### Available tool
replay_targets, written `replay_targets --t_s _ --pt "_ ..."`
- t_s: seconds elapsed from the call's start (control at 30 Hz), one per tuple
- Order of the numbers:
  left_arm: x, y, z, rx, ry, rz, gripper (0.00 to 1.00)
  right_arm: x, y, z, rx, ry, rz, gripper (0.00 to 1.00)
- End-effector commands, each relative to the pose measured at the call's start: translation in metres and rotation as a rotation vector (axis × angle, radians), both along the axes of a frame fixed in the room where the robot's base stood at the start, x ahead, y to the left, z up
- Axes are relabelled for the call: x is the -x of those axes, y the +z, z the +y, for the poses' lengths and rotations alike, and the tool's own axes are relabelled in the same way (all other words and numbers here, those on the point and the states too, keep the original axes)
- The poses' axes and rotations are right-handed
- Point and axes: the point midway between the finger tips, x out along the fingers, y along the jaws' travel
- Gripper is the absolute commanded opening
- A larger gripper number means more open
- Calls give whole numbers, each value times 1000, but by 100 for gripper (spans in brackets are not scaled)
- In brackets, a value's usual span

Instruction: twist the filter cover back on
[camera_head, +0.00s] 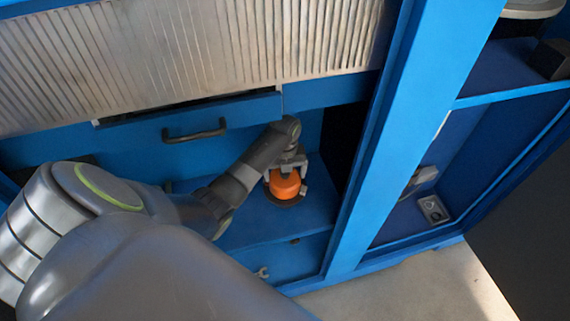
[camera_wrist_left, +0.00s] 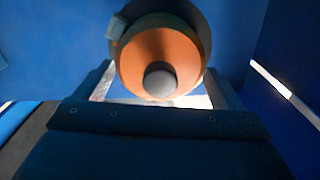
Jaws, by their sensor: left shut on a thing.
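The orange filter cover (camera_head: 285,184) sits on a dark round base (camera_head: 288,200) on the blue shelf inside the cabinet. My left gripper (camera_head: 288,172) reaches down to it from above and is shut on it, with a finger on either side. In the left wrist view the orange cover (camera_wrist_left: 160,60) shows as a disc with a grey round knob (camera_wrist_left: 160,80) on its face, and the dark base (camera_wrist_left: 203,25) shows behind it. Whether the cover sits fully flush on the base cannot be told. My right gripper is not in view.
A blue drawer with a dark handle (camera_head: 194,131) is above and left of the cover. A blue upright post (camera_head: 387,150) stands to the right, with a side compartment holding a grey socket (camera_head: 433,209) beyond it. A ribbed metal panel (camera_head: 190,50) is above.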

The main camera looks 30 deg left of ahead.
Motion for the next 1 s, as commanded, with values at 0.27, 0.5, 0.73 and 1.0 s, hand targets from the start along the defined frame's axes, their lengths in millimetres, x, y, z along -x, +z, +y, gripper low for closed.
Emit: replay_targets --t_s 0.27,0.5,0.73,1.0 --pt "0 0 0 0 -96 0 65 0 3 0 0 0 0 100" --pt "0 1 0 1 -137 1 65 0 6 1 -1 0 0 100" --pt "0 1 0 0 -282 0 65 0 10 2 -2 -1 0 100" --pt "0 0 0 0 -291 0 98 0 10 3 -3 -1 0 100"
